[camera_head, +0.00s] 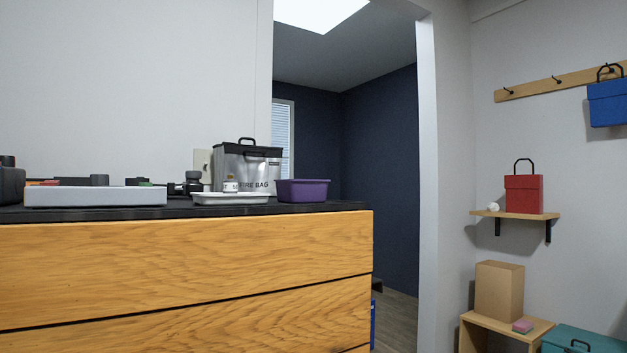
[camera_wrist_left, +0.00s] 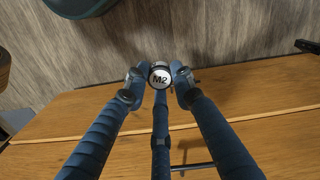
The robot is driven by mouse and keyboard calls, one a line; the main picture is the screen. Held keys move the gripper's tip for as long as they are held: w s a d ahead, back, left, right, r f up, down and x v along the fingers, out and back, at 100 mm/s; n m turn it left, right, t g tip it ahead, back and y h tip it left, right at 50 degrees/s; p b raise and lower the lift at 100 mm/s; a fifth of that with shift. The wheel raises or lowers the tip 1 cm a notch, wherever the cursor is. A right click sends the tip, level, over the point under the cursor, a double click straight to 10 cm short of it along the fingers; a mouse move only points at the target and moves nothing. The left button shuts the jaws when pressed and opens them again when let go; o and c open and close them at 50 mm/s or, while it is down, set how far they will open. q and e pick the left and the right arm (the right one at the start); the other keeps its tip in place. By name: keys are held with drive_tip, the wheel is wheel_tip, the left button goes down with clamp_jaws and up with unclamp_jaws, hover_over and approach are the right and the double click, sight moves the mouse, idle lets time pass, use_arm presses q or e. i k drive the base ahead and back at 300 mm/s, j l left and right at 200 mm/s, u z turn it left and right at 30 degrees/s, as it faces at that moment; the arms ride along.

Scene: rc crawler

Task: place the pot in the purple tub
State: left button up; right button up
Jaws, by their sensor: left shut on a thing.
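A small pot with a white lid marked M2 (camera_wrist_left: 160,77) sits between the blue fingertips of my left gripper (camera_wrist_left: 159,88) in the left wrist view. The fingers are shut on it, and its lower body is mostly hidden. The purple tub (camera_head: 302,190) stands on the dark counter top near its right end in the head view. The tub's inside cannot be seen from this low angle. Neither gripper shows in the head view, and the tub does not show in the left wrist view.
A white tray (camera_head: 231,198) and a fire bag (camera_head: 247,168) stand beside the tub. A long pale tray (camera_head: 95,196) lies farther left on the counter (camera_head: 345,206). A wall shelf (camera_head: 515,214) holds a red box (camera_head: 524,194). Wooden drawer fronts (camera_head: 180,270) face me.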

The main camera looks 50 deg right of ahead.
sight(302, 201)
drive_tip(key=l+u, duration=0.1)
drive_tip(key=l, duration=0.3)
drive_tip(key=k+l+u, duration=0.1)
drive_tip(key=l, duration=0.3)
drive_tip(key=l+u, duration=0.15)
drive_tip(key=l, duration=0.25)
drive_tip(key=k+l+u, duration=0.1)
drive_tip(key=l, duration=0.3)
drive_tip(key=k+l+u, duration=0.1)
drive_tip(key=l, duration=0.25)
drive_tip(key=k+l+u, duration=0.1)
drive_tip(key=l, duration=0.3)
drive_tip(key=k+l+u, duration=0.15)
drive_tip(key=l, duration=0.2)
